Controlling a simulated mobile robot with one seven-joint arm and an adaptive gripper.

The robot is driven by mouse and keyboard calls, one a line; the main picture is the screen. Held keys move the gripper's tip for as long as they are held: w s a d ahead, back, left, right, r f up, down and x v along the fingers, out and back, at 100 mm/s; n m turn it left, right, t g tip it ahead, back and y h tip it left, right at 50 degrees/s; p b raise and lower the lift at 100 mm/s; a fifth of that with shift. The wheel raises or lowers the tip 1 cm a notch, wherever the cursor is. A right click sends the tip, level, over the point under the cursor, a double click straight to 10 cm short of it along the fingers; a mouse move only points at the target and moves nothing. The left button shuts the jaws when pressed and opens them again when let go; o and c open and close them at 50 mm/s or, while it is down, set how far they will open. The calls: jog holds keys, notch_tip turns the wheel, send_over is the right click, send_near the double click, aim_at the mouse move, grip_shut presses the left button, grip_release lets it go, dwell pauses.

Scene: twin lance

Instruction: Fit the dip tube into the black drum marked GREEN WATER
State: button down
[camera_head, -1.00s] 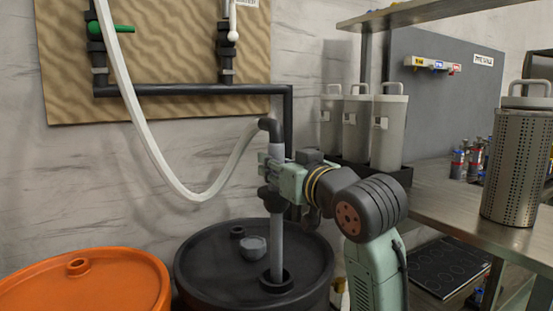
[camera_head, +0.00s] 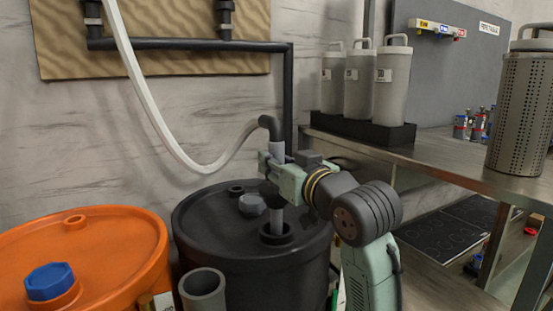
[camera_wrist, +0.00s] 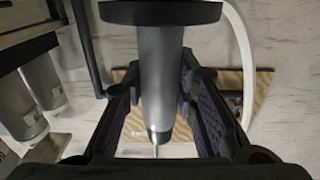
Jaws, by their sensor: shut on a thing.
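The grey dip tube (camera_head: 277,218) stands roughly upright, with a black elbow and pale hose at its top. Its lower end is in the raised opening of the black drum (camera_head: 205,228), and the end itself is hidden inside. No GREEN WATER marking can be read on this drum. My gripper (camera_head: 274,172) is shut around the tube above the opening, with a short stretch of tube showing between. In the wrist view, the tube (camera_wrist: 160,70) lies between my gripper's fingers (camera_wrist: 160,100), with a dark collar at the top of the picture.
A grey cap (camera_head: 252,205) sits on the drum lid. An orange drum (camera_head: 110,240) with a blue cap (camera_head: 50,281) stands left, and an open grey pipe (camera_head: 203,285) in front. A metal bench (camera_head: 440,170) with canisters (camera_head: 390,85) is at right. The pale hose (camera_head: 150,110) loops behind.

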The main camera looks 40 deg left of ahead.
aim_at(282, 207)
jog(key=shift+f, duration=0.2)
jog(key=shift+f+b, duration=0.95)
jog(key=shift+f, duration=0.75)
jog(key=shift+p, duration=0.8)
dwell(0.5)
jog(key=shift+f+b, duration=1.45)
jog(key=shift+f, duration=0.9)
jog(key=c, duration=1.2)
grip_release()
jog(key=v, duration=1.2)
